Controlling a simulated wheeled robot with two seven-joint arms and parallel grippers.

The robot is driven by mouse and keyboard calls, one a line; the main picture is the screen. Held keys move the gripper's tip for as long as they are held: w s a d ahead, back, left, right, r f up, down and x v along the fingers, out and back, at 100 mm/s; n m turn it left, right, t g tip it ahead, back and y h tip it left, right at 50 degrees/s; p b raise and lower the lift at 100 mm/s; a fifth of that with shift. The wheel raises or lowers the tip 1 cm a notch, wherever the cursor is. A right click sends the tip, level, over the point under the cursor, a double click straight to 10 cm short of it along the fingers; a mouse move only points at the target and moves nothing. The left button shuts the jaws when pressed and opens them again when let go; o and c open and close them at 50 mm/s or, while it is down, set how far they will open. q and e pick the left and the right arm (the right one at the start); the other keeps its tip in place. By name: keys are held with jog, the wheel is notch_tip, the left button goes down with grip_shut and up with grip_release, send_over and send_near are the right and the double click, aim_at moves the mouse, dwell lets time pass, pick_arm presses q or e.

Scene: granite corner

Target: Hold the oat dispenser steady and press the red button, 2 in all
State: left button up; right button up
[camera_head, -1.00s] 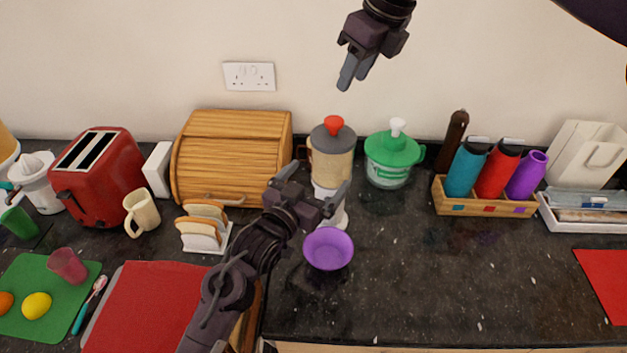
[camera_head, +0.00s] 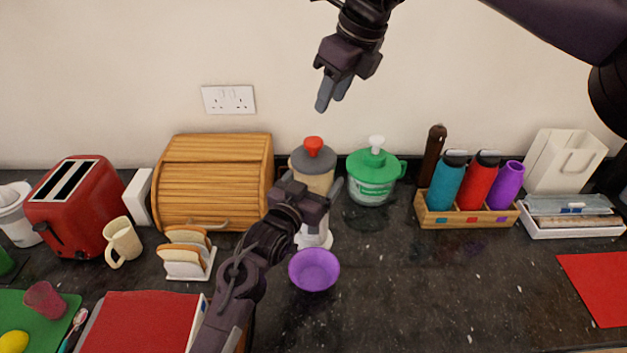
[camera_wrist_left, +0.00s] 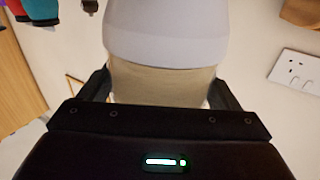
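The oat dispenser (camera_head: 315,185) stands on the counter, with a grey lid and a red button (camera_head: 313,146) on top. My left gripper (camera_head: 312,186) has a finger on each side of its clear body. In the left wrist view the beige oats and pale top of the dispenser (camera_wrist_left: 165,80) fill the space between the fingers (camera_wrist_left: 160,90), which appear to touch it. My right gripper (camera_head: 331,98) is in the air above the red button, fingers close together, pointing down, empty and apart from it. A purple bowl (camera_head: 314,270) stands in front of the dispenser.
A green-lidded dispenser (camera_head: 371,180) stands close on the right, a wooden bread box (camera_head: 213,185) on the left. A bottle rack (camera_head: 470,216) is further right. Toast rack (camera_head: 187,258) and red book (camera_head: 140,325) lie left of my left arm. Counter right of the bowl is clear.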

pick_arm(q)
jog(key=c, duration=0.9)
pick_arm(e)
grip_shut()
dwell(0.9)
